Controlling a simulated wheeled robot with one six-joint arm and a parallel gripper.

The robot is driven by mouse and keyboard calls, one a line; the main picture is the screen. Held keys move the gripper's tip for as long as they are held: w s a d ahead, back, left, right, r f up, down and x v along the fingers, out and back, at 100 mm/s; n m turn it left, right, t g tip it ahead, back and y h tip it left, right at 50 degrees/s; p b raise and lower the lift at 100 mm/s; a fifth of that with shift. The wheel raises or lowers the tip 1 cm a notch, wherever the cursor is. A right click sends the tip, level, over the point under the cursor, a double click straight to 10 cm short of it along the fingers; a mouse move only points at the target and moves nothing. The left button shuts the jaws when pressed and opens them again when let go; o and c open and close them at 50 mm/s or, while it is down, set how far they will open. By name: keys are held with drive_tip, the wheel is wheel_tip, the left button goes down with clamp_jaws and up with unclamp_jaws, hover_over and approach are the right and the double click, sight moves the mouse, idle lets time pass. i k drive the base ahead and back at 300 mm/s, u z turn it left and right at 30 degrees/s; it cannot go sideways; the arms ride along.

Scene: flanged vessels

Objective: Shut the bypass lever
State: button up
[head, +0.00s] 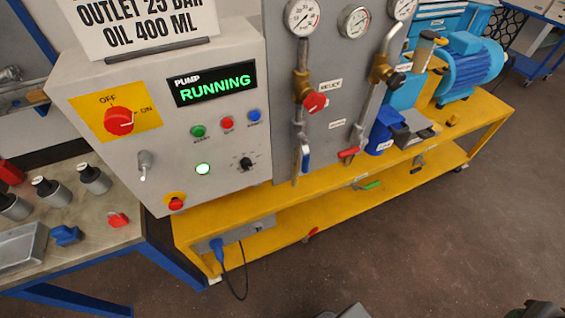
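I cannot tell for sure which handle is the bypass lever, as the small labels are too blurred to read. A blue lever (306,159) hangs down at the foot of the left pipe on the grey panel. A red lever (349,152) sticks out sideways at the foot of the right pipe. A green lever (371,185) lies along the front edge of the yellow bench, and a red handle (312,232) is low on its lower shelf. My gripper is not recognisable in this view; only cut-off dark parts show at the bottom edge.
The control box (170,125) has a lit display reading "PUMP RUNNING" and a red OFF/ON knob (120,121). Gauges (303,16) top the grey panel. A blue motor (468,65) stands on the yellow bench (285,202). A cable (243,275) hangs in front. The floor before the bench is clear.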

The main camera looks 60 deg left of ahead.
sight(306, 157)
drive_tip(key=u, duration=2.3)
drive_tip(key=i, duration=0.15)
drive_tip(key=u, duration=0.15)
